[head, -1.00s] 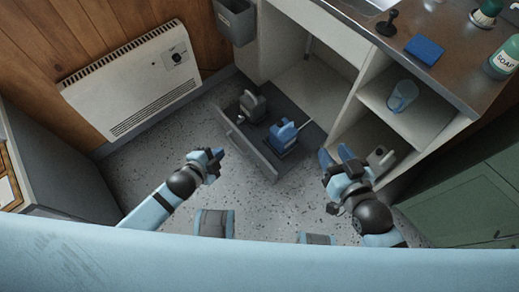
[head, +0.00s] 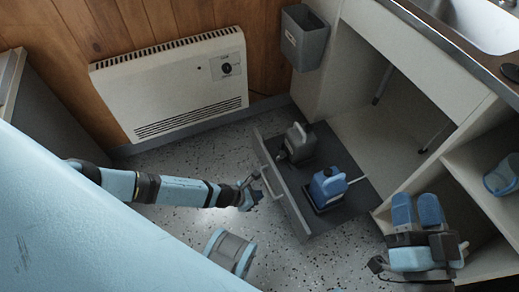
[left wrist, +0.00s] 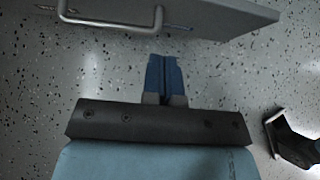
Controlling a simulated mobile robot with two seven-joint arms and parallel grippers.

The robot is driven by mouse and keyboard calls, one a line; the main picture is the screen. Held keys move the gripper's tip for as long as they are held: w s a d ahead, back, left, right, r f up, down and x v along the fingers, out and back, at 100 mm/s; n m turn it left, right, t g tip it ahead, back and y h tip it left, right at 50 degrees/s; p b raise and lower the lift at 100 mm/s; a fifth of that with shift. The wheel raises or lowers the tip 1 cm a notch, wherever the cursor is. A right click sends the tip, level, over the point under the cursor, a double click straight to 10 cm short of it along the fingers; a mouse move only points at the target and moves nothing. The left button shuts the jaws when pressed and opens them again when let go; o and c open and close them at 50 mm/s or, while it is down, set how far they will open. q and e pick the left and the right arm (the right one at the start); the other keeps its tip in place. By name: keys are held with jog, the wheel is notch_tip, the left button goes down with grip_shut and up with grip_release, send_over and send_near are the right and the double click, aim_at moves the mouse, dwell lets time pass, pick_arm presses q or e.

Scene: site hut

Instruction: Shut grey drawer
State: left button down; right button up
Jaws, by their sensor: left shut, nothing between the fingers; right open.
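The grey drawer (head: 288,205) is pulled out low in the white cabinet, with a bar handle (head: 270,184) on its front. A grey container (head: 300,143) and a blue container (head: 327,187) stand in it. The handle also shows at the top of the left wrist view (left wrist: 112,24). My left gripper (head: 250,193) is shut and empty, just in front of the drawer front near the handle; its shut fingers (left wrist: 165,78) look apart from the handle. My right gripper (head: 417,212) is open, right of the drawer, by the cabinet's open shelves.
A white heater (head: 175,82) is on the wood wall at the back left. A grey bin (head: 306,38) hangs on the cabinet side above the drawer. A blue cup (head: 502,176) stands on a shelf at right.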

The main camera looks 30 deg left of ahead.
aim_at(284, 192)
pick_arm(q)
jog(key=b+x, duration=0.1)
jog(key=x, duration=0.2)
jog(key=r+b+x, duration=0.1)
jog(key=x, duration=0.2)
jog(key=w+b+x, duration=0.1)
jog(key=x, duration=0.2)
jog(key=shift+d+r+b, duration=0.15)
jog(key=shift+d+b, duration=0.2)
jog(key=shift+d, duration=0.05)
jog(key=shift+w+d, duration=0.3)
jog(key=shift+w, duration=0.15)
jog(key=shift+r, duration=0.1)
pick_arm(e)
notch_tip(284, 192, down, 7)
jog(key=g, duration=0.2)
jog(key=shift+w+a+n+g, duration=0.15)
jog(key=shift+a+n+g, duration=0.1)
jog(key=shift+n+g, duration=0.15)
